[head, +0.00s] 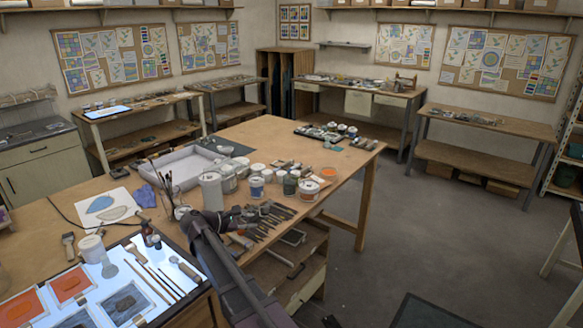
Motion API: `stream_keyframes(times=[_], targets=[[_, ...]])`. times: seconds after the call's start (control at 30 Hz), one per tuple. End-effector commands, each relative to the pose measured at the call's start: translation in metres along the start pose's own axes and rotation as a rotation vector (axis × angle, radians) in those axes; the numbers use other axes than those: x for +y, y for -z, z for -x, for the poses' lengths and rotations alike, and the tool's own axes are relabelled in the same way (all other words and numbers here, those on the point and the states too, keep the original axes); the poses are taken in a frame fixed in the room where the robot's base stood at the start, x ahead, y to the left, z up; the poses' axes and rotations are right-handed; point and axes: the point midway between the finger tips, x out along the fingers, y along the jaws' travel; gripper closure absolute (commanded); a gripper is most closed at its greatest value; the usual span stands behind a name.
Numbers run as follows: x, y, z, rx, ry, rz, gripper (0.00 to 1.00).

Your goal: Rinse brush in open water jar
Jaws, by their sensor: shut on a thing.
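My dark gripper (246,216) is at the end of my arm, low over the work table (270,135), beside a group of jars. It is shut on a slim thing, taken as the brush, which is mostly lost among the dark tools behind it. I cannot make out the brush's tip. A clear glass jar (168,197) with several brushes standing in it is left of my gripper. I cannot tell which jar is the open water jar.
A tall white container (211,190) stands close behind my arm. Several hand tools (268,222) lie right of the gripper. A lit panel (125,290) with brushes and glass pieces is at lower left. The table's far middle is clear.

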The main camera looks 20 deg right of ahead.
Motion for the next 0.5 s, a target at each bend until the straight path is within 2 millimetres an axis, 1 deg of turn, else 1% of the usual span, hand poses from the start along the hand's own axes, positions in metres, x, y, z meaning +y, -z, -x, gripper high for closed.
stream_keyframes(times=[0.5], targets=[[0.034,-0.05,0.023,0.0,-0.001,0.0,1.0]])
